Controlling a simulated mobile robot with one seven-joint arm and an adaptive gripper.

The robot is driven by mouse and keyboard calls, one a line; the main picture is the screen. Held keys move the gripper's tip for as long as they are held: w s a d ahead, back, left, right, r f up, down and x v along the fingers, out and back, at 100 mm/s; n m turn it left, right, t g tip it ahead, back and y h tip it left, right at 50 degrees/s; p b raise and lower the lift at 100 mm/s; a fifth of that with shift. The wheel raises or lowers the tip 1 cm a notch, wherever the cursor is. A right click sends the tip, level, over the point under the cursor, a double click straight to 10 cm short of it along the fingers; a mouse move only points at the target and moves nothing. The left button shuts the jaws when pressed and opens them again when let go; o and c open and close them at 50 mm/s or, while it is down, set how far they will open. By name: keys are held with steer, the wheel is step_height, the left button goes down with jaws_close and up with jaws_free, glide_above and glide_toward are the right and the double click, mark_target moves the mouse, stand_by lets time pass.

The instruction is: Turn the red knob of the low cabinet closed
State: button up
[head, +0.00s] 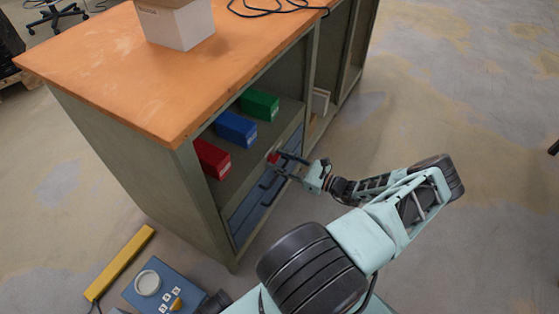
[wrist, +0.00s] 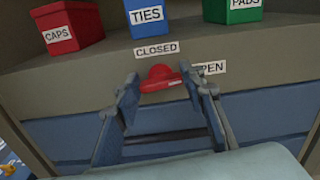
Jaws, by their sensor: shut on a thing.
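The low cabinet (head: 120,165) has a wooden top and grey-green sides. Its red knob (wrist: 163,78) sits on the front rail, just below a label reading CLOSED (wrist: 157,49). A label ending in PEN (wrist: 211,68) is to the knob's right, partly covered by a finger. My gripper (wrist: 165,88) has one finger on each side of the knob and is shut on it. In the head view the knob (head: 273,157) is a small red spot at the fingertips.
Above the knob, a shelf holds a red CAPS box (wrist: 66,29), a blue TIES box (wrist: 145,15) and a green PADS box (wrist: 232,10). Blue drawers (head: 247,211) lie below. A blue control box (head: 150,285) and yellow bar (head: 124,259) are on the floor.

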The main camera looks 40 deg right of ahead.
steer(key=n, duration=0.8)
steer(key=shift+s+a+f+n, duration=0.1)
steer(key=shift+n, duration=0.3)
steer(key=n, duration=0.4)
steer(key=shift+f, duration=0.1)
steer(key=shift+n, duration=1.9)
steer(key=shift+f+n, duration=0.1)
steer(key=shift+n, duration=0.2)
steer(key=o, duration=1.2)
steer(key=shift+c, duration=0.2)
